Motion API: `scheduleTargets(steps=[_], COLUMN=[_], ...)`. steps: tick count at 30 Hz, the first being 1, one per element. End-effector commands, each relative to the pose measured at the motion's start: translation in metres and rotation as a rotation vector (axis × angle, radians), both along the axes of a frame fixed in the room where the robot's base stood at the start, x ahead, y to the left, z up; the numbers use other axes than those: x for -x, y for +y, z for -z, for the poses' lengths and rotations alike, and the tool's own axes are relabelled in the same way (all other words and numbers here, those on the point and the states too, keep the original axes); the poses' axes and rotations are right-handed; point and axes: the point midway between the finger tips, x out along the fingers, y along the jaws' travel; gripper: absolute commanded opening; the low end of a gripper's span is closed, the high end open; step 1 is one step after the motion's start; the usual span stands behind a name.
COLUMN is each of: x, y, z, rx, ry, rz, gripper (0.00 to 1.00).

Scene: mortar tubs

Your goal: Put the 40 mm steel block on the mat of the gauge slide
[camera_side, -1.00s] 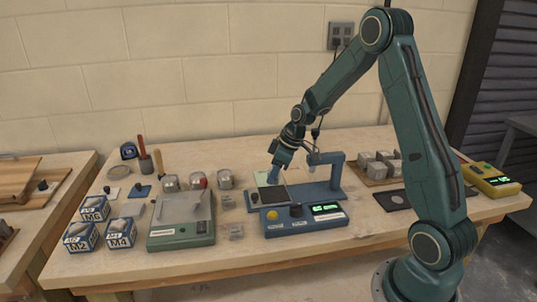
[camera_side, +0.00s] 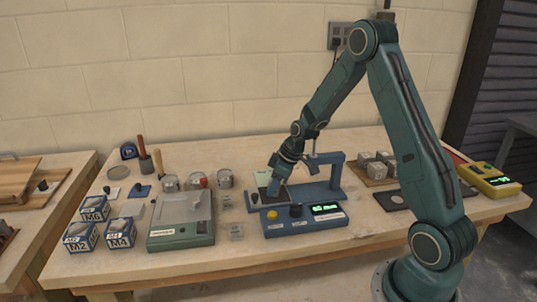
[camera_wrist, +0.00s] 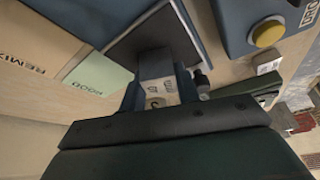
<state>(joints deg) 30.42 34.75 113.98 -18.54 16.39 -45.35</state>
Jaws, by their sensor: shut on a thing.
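My gripper (camera_side: 272,189) is low over the left end of the blue gauge slide (camera_side: 325,193), at its dark mat (camera_side: 263,193). In the wrist view my gripper (camera_wrist: 158,95) is shut on a steel block (camera_wrist: 157,66), with a marked pale face towards the camera. The dark mat (camera_wrist: 125,45) lies just beyond and under the block. I cannot tell whether the block touches it. In the side view the block is mostly hidden by the gripper.
A green card marked GOOD (camera_wrist: 98,75) and an orange REMIX card (camera_wrist: 38,45) lie beside the slide. The blue console (camera_side: 305,217) with a yellow button stands in front. More blocks (camera_side: 377,165) sit on a wooden board to the right. A green scale (camera_side: 180,238) stands left.

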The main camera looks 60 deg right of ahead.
Motion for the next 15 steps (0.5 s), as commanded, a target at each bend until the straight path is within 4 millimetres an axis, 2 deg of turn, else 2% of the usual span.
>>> scheduleTargets(steps=[4,5,8,15], x=[-0.0005,-0.0001,0.0000,0.0000], y=[-0.0002,-0.0001,-0.0001,-0.0001], z=[0.0023,0.0029,0.0027,0.0026], rx=[0.000,0.000,0.000,0.000], ry=[-0.002,0.000,0.000,0.000], rz=[0.000,0.000,0.000,0.000], gripper=[0.00,0.36,0.53,0.53])
